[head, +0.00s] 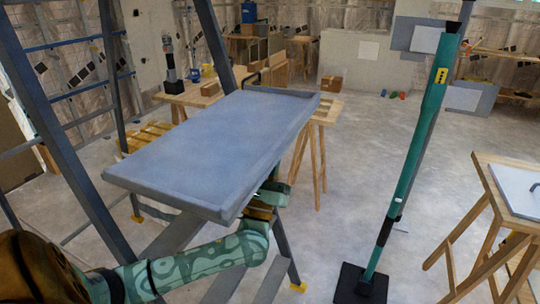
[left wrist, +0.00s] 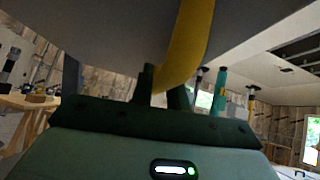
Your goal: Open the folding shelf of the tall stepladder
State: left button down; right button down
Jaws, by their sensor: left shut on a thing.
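The tall stepladder (head: 45,120) has blue-grey rails and yellow feet and stands at the left of the head view. Its folding shelf (head: 215,140), a broad blue-grey panel with a raised rim, sticks out from the ladder and looks close to level. My left gripper (head: 268,198) is beneath the shelf's right edge, partly hidden by it. In the left wrist view my left gripper's dark fingers (left wrist: 166,90) are shut on a curved yellow strip (left wrist: 194,40), which runs up toward the shelf's grey underside (left wrist: 110,35). My right gripper is in neither view.
A green pole (head: 415,150) on a black base stands right of the shelf. A wooden trestle table (head: 500,165) is at the far right. Another wooden workbench (head: 325,112) is behind the shelf. The floor between shelf and pole is clear.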

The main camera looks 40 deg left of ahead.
pick_arm(q)
jog(key=c, duration=1.4)
grip_release()
jog(key=shift+w, duration=0.1)
jog(key=shift+o, duration=0.2)
jog(key=v, duration=1.6)
jog(key=shift+d+f+h, duration=0.15)
jog(key=shift+h, duration=0.15)
